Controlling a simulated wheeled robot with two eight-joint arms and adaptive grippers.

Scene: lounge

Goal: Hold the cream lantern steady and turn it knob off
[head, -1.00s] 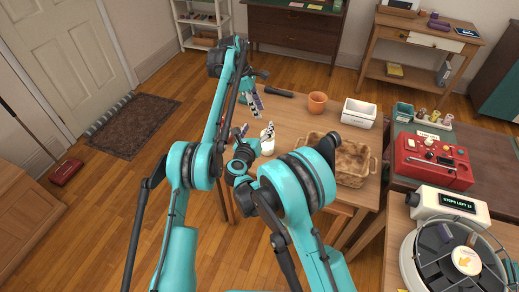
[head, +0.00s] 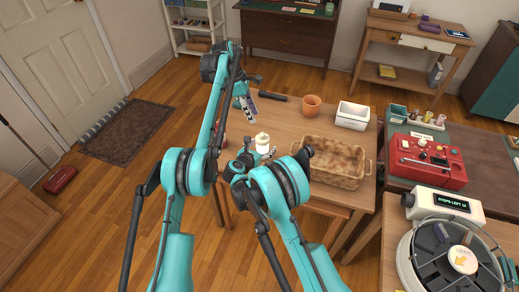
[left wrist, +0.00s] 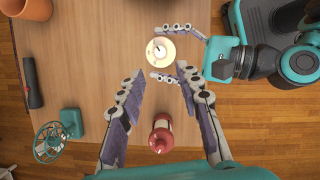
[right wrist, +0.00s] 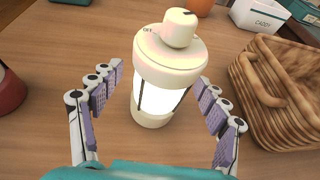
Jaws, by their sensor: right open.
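The cream lantern (right wrist: 170,60) stands upright on the wooden table, its body glowing. Its round knob (right wrist: 181,27) is on top, with small "OFF" lettering beside it. The lantern also shows in the head view (head: 262,143) and the left wrist view (left wrist: 161,50). My right gripper (right wrist: 160,76) is open, with one finger on each side of the lantern; visible gaps separate them from its body. My left gripper (head: 248,106) is open and empty, raised above the table; in the left wrist view its fingers (left wrist: 160,72) point toward the lantern from above.
A red lantern-like object (left wrist: 161,134) stands near the lantern. A woven basket (head: 335,162), a terracotta pot (head: 312,105), a white caddy (head: 352,115), a dark cylinder (head: 273,97) and a small teal fan (left wrist: 56,136) are also on the table. Bare tabletop lies around the lantern.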

